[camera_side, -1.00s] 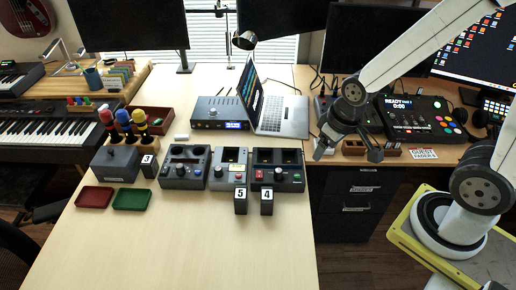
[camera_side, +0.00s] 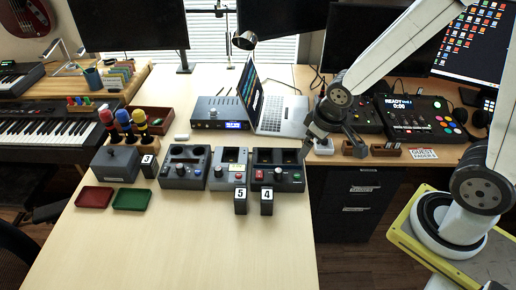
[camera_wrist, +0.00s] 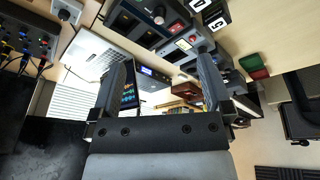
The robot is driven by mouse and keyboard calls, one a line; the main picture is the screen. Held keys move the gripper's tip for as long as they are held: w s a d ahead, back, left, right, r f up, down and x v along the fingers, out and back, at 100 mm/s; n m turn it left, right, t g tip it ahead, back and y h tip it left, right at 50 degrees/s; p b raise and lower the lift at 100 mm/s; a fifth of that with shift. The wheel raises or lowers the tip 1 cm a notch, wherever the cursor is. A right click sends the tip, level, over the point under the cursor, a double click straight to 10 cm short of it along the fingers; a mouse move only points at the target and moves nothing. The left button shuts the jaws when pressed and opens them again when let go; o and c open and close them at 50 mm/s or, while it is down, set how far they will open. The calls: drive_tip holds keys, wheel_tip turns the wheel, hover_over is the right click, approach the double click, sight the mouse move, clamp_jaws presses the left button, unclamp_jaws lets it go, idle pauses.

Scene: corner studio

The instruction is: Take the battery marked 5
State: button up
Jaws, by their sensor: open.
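The battery marked 5 (camera_side: 240,201) is a dark upright block with a white label, standing on the table in front of the middle grey device. The battery marked 4 (camera_side: 267,201) stands just right of it, a small gap apart. In the wrist view, the 5 label (camera_wrist: 216,24) shows upside down at the top right. A third labelled battery (camera_side: 149,166) stands by the grey box; its number is hard to read. My gripper (camera_side: 328,147) is open above the table's right edge, up and to the right of both batteries. Its two spread fingers (camera_wrist: 164,60) have nothing between them.
The laptop (camera_side: 282,115) is behind. Red and green trays (camera_side: 133,199) lie at left. The front of the table (camera_side: 180,250) is clear.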

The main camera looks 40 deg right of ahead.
drive_tip(key=w+a+f+n, duration=0.1)
drive_tip(key=w+f+n, duration=0.15)
drive_tip(key=w, duration=0.25)
drive_tip(key=n+y, duration=0.4)
drive_tip(key=n, duration=0.1)
hover_over(241, 193)
drive_tip(key=s+d, duration=0.2)
wheel_tip(241, 193, down, 13)
drive_tip(key=shift+a+f+n, duration=0.25)
drive_tip(key=shift+a+f, duration=0.05)
drive_tip(key=shift+f, duration=0.15)
drive_tip(key=shift+x, duration=1.25)
drive_tip(key=shift+w+f, duration=0.1)
drive_tip(key=shift+x, duration=2.5)
drive_tip(key=shift+d, duration=0.1)
drive_tip(key=c, duration=1.3)
